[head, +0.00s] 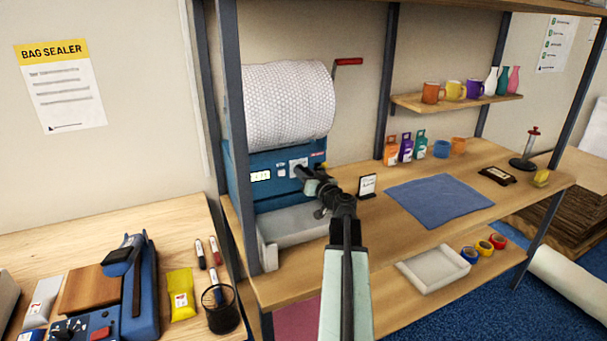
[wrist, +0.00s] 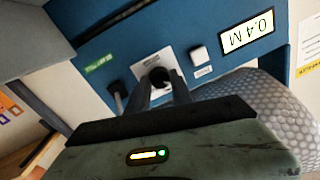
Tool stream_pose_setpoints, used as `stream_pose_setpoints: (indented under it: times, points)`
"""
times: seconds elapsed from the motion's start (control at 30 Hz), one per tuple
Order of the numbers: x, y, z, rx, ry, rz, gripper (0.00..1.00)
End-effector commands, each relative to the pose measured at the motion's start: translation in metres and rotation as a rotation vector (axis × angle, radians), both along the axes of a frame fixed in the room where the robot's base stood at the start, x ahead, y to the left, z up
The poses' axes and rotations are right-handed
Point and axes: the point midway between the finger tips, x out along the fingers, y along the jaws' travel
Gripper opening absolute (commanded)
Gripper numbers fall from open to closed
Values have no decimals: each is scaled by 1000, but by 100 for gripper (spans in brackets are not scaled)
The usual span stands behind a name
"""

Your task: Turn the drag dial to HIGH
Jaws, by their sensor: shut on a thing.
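The drag dial (wrist: 158,73) is a dark round knob on a white plate on the blue front of the bubble-wrap machine (head: 239,168). In the wrist view my gripper (wrist: 165,88) has its two dark fingers on either side of the knob, shut on it. In the head view my gripper (head: 302,171) reaches the machine's front and covers the knob, with part of the white plate (head: 298,162) showing. The dial's marks are too small to read and its pointer setting cannot be told.
A display (wrist: 246,33) reads 0.4 M, beside a white button (wrist: 200,55). A dark lever or knob (wrist: 117,95) stands on the dial's other side. A bubble-wrap roll (head: 288,102) sits above. A small sign (head: 367,186) stands right of my gripper; a blue mat (head: 438,202) lies beyond.

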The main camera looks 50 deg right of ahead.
Motion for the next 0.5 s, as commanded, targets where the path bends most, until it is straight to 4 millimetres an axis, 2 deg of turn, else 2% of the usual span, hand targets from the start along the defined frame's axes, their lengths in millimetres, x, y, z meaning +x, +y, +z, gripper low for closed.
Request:
stream_pose_setpoints:
  times: [0.27, 0.5]
  points:
    - [2, 0, 0, 88, -38, 4, 0]
    - [3, 0, -1, 265, -111, 4, 0]
